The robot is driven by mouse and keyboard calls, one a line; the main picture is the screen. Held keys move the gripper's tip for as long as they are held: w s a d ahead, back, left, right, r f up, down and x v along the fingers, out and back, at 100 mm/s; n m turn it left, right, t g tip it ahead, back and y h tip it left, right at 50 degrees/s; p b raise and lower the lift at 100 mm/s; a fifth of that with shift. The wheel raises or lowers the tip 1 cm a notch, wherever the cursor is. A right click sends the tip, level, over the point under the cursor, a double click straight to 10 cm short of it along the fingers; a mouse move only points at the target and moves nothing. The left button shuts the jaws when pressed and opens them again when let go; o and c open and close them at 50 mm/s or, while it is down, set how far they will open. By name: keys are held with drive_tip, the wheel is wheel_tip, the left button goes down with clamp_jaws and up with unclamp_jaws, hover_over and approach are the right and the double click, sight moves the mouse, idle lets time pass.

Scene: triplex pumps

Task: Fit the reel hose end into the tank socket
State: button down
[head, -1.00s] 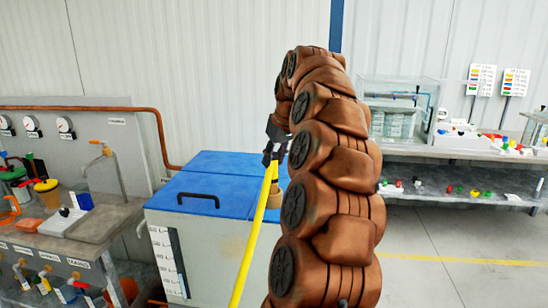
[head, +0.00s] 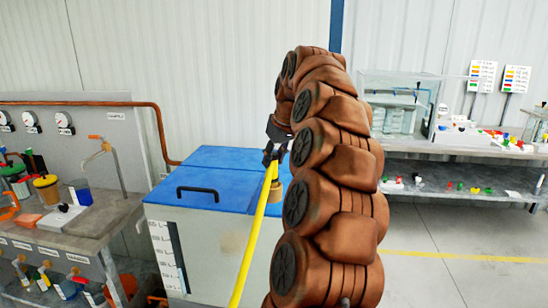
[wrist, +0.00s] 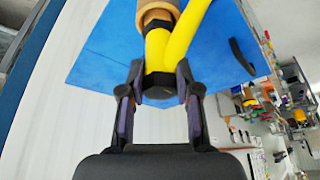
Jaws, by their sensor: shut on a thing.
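My gripper (head: 272,152) is above the blue-topped tank (head: 225,160), pointing down beside my brown arm. In the wrist view my gripper (wrist: 160,80) is shut on the dark collar of the yellow reel hose end (wrist: 157,48). The yellow hose (head: 252,240) runs down in front of the tank in the head view. A tan round socket (head: 273,195) stands on the tank lid, partly hidden by hose and arm. In the wrist view the tan socket (wrist: 160,6) lies just beyond the hose end, lined up closely; I cannot tell whether they touch.
A black handle (head: 198,191) sits on the lid. A bench with taps and gauges (head: 90,170) stands close on the left. Shelves with small coloured parts (head: 455,165) are at the right. The floor at lower right (head: 430,280) is clear.

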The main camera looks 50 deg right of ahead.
drive_tip(key=shift+f, duration=0.35)
drive_tip(key=c, duration=0.7)
unclamp_jaws()
drive_tip(key=shift+c, duration=0.2)
drive_tip(key=v, duration=0.7)
drive_tip(key=shift+r, duration=0.3)
drive_tip(key=shift+a, duration=0.1)
